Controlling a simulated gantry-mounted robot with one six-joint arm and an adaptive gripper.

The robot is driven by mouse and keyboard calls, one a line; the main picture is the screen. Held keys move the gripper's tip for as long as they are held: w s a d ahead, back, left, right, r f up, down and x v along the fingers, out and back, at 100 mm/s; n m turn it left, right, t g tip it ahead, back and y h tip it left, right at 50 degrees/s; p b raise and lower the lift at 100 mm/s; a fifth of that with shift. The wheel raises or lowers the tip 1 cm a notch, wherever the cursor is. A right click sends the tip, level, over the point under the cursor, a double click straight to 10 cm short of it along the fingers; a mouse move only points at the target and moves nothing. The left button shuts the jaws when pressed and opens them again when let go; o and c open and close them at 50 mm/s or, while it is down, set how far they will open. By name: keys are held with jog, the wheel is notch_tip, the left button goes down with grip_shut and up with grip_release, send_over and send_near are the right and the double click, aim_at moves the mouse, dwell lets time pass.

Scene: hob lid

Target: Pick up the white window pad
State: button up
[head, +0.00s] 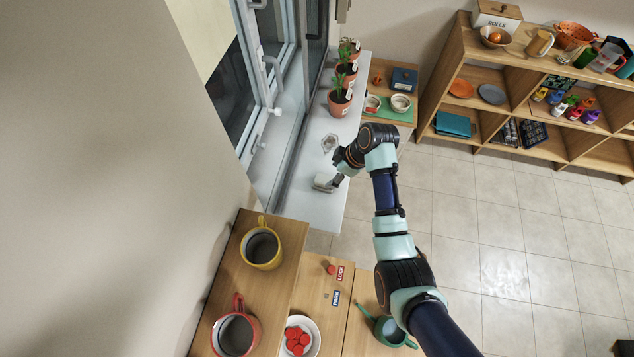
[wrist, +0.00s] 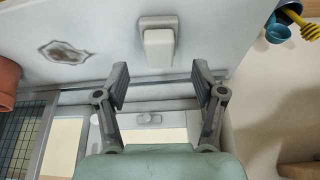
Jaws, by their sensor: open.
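The white window pad (head: 324,184) lies on the pale window sill (head: 318,212), near the sill's front end. In the wrist view the pad (wrist: 158,46) shows a pale block on a flat, slightly darker base. My gripper (head: 338,170) is right over or beside the pad in the head view. In the wrist view my gripper (wrist: 160,82) is open and empty, its two fingers spread apart. The pad lies ahead of the fingertips, about midway between them, and no contact shows. The exact height gap cannot be told.
A grey-brown stain (wrist: 68,52) marks the sill to the pad's left in the wrist view. Potted plants (head: 341,100) stand farther along the sill. The open window (head: 270,110) borders its left. A yellow mug (head: 261,249) stands on a wooden surface in front.

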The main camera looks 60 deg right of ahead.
aim_at(325, 179)
jog(key=x, duration=0.6)
jog(key=shift+w, duration=0.25)
jog(key=c, duration=1.2)
jog(key=shift+r, duration=0.1)
jog(key=shift+c, duration=0.2)
notch_tip(325, 179, up, 20)
jog(key=shift+p, duration=0.35)
